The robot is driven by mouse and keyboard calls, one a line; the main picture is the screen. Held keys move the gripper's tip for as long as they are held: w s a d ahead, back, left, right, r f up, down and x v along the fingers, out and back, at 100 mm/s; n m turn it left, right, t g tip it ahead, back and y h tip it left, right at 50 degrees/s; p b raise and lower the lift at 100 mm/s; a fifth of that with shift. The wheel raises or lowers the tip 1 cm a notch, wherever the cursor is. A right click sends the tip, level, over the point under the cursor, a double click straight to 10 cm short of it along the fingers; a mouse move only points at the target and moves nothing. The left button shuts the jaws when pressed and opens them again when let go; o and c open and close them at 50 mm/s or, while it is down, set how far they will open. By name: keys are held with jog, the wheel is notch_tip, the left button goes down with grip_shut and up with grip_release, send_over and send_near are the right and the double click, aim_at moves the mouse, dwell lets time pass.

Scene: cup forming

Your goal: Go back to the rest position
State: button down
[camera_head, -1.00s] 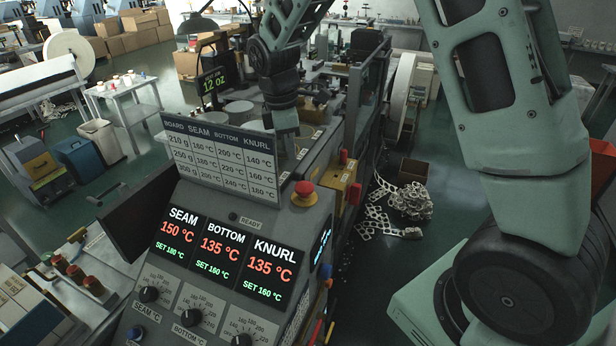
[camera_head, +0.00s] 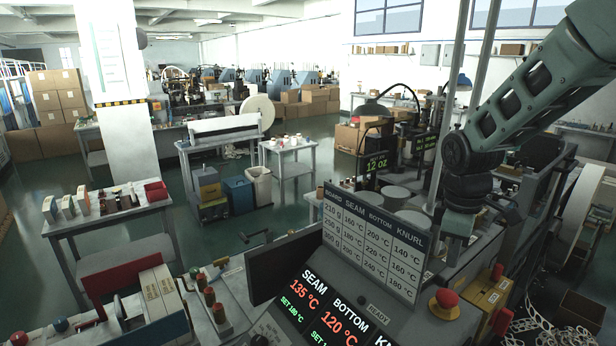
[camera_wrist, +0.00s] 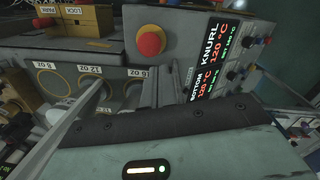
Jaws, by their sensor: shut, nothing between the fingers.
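My arm reaches in from the upper right of the head view, bent at a dark joint. My gripper (camera_head: 458,232) hangs below it, behind the right end of the temperature table board and partly hidden. In the wrist view the panel (camera_wrist: 212,62) reads knurl 120 °C and bottom 120 °C.
A red emergency button (camera_head: 444,299) stands right of the board, close to the gripper; it also shows in the wrist view (camera_wrist: 149,41). A dark monitor (camera_head: 284,264) is left of the panel. A table with cups (camera_head: 287,143) stands farther back. Green floor lies open at left.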

jog(key=s+d+f+m+t, duration=0.1)
jog(key=s+m+t, duration=0.2)
jog(key=s+m, duration=0.85)
jog(key=s+a+f+n+g+b, duration=0.1)
jog(key=s+a+f+n+b, duration=0.3)
jog(key=s+a+f+b, duration=0.3)
jog(key=s+a+f+n+g+y+b, duration=0.1)
jog(key=s+a+f+n+b, duration=0.4)
jog(key=a+f+b, duration=0.5)
jog(key=s+f+g+b, duration=0.1)
jog(key=s+b, duration=0.1)
jog(key=b, duration=0.2)
jog(key=shift+a+f, duration=0.35)
